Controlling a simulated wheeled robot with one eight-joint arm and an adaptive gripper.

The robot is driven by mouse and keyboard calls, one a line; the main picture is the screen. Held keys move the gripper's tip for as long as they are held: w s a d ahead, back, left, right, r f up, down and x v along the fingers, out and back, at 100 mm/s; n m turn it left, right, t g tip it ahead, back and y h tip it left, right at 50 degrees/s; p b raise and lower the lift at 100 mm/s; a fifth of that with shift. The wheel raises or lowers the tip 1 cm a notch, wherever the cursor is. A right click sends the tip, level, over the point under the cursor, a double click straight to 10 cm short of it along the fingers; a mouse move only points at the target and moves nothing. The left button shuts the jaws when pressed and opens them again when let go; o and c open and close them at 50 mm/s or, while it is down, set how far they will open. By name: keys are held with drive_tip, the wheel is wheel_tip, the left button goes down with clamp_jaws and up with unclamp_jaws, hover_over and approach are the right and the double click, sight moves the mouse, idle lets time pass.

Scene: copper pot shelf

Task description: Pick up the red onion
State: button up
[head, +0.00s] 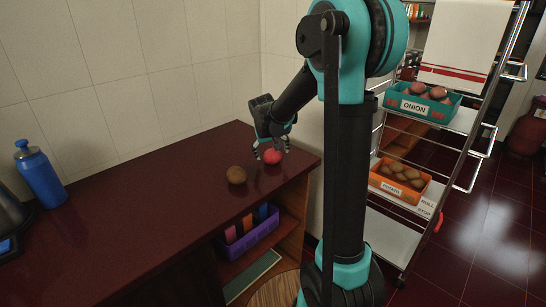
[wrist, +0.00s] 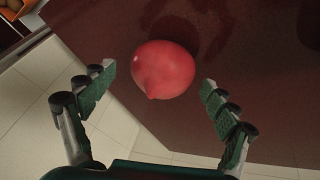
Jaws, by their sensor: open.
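The red onion (head: 272,156) lies on the dark red counter (head: 130,215), near its far right corner. It shows as a round, smooth red shape with a small pointed tip in the wrist view (wrist: 163,69). My gripper (head: 270,150) is just above the onion in the head view. In the wrist view my gripper's two fingers (wrist: 158,95) are spread apart, one on each side of the onion, with visible gaps. Nothing is held. The fingers partly cover the onion in the head view.
A blue bottle (head: 40,176) stands far left. A tiled wall is behind. A rack at right holds a green onion crate (head: 425,113) and an orange potato crate (head: 385,188).

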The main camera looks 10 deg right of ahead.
drive_tip(key=shift+w+d+f, duration=0.1)
drive_tip(key=shift+w+f, duration=0.15)
drive_tip(key=shift+f, duration=0.35)
drive_tip(key=shift+c, duration=0.4)
drive_tip(key=c, duration=1.3)
drive_tip(key=shift+c, duration=0.2)
